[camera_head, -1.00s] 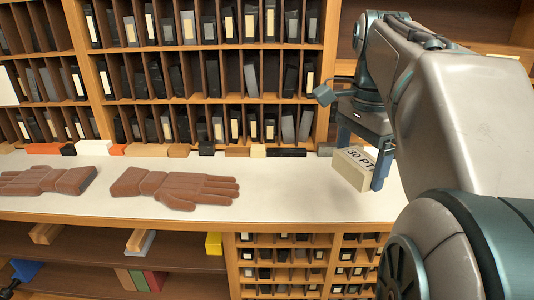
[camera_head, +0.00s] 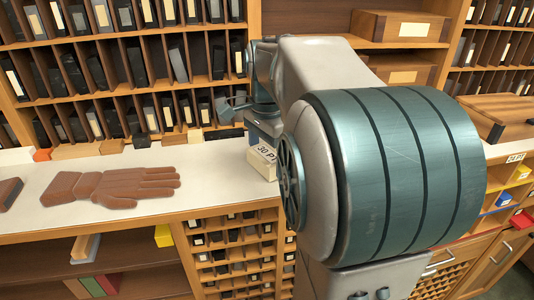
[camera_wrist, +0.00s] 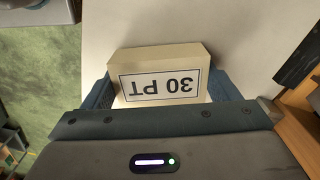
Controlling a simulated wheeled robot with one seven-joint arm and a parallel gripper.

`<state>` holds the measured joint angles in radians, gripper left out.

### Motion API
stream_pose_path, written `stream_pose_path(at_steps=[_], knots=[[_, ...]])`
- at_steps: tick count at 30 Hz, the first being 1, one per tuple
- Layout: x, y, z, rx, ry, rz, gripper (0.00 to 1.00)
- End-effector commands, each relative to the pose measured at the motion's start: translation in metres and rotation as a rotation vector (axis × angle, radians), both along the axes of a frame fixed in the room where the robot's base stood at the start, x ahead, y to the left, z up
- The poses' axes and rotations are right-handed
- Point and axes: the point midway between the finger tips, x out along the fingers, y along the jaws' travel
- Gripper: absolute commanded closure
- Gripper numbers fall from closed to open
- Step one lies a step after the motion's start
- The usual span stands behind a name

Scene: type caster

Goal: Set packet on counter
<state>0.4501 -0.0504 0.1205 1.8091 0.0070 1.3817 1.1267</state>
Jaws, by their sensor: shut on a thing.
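The packet (camera_head: 262,161) is a small cream block labelled "30 PT". In the wrist view the packet (camera_wrist: 160,75) sits between the two fingers of my gripper (camera_wrist: 162,98), its label upside down in the picture. My gripper (camera_head: 264,140) is shut on it, at the right part of the white counter (camera_head: 215,175). The counter (camera_wrist: 240,30) fills the view beyond the packet. I cannot tell whether the packet touches the counter. My arm hides part of the packet's right side.
A brown glove-shaped piece (camera_head: 125,187) lies on the counter to the left. Several small blocks (camera_head: 100,147) line the counter's back edge, below tall slotted shelves (camera_head: 120,80). In the wrist view, green floor (camera_wrist: 40,90) shows past the counter's edge.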

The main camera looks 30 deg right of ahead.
Motion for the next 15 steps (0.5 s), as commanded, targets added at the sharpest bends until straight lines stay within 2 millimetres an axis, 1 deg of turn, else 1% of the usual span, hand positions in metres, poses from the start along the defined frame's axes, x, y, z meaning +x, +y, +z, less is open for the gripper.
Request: stream_pose_path(at_steps=[3,7,8,9,10,15], knots=[[0.0001,-0.0001,0.001,-0.001,-0.002,0.0,0.63],[0.0001,-0.0001,-0.0028,-0.001,-0.002,0.0,0.63],[-0.0001,-0.0001,-0.0037,0.0,0.0,0.0,0.16],[-0.0001,-0.0002,-0.0029,0.0,0.0,0.0,0.04],[-0.0001,-0.0002,-0.0029,0.0,0.0,0.0,0.0],[-0.0001,-0.0002,-0.0027,0.0,0.0,0.0,0.0]])
